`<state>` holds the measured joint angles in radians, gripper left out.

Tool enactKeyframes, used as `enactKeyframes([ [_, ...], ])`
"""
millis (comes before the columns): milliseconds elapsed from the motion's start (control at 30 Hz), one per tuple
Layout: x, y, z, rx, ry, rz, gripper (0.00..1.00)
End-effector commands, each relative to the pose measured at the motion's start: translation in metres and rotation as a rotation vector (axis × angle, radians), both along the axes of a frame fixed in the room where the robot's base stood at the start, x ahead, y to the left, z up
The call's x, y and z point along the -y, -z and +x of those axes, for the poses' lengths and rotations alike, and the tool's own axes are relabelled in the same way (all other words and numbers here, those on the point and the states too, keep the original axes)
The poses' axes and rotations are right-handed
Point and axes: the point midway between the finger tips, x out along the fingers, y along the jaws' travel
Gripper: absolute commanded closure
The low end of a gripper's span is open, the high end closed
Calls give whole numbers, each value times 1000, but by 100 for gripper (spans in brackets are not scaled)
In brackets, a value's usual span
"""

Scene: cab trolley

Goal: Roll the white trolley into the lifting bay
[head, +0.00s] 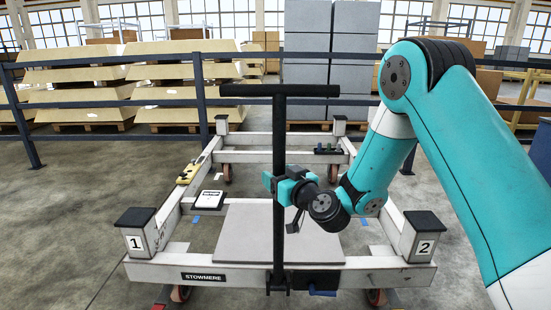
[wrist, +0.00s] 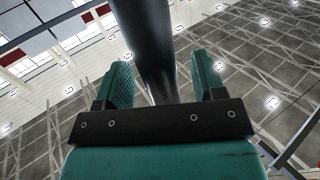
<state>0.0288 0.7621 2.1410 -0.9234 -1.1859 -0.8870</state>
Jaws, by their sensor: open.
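The white trolley (head: 163,272) is a low frame on reddish castors, marked STOWMERE, with black-capped corner posts numbered 1 and 2 at the front. A black upright drawbar (head: 279,140) with a T-shaped crossbar (head: 279,90) rises from its front edge. My gripper (head: 277,184) is at the middle of the drawbar. In the wrist view the dark bar (wrist: 150,40) passes between the two teal fingers of my gripper (wrist: 163,65), which are open with a gap visible on each side. I cannot make out the lifting bay.
A dark railing (head: 120,103) crosses behind the trolley. Pallets of stacked boards (head: 85,115) and grey blocks (head: 330,75) stand beyond it. A grey plate (head: 235,240), a white device (head: 208,200) and a yellow one (head: 188,173) lie within or on the frame. Floor at left is clear.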

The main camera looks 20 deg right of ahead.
Motion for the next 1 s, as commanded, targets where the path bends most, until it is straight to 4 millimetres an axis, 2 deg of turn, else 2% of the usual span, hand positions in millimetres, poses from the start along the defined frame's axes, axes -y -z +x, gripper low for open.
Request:
enactKeyframes([
  [33, -2, -5, 5, 0, -2, 0, 37],
  [200, -5, -2, 16, 1, 0, 1, 37],
  [567, -5, 0, 19, 1, 1, 0, 37],
  [833, -5, 0, 19, 1, 1, 0, 99],
  [1000, -5, 0, 19, 1, 1, 0, 100],
])
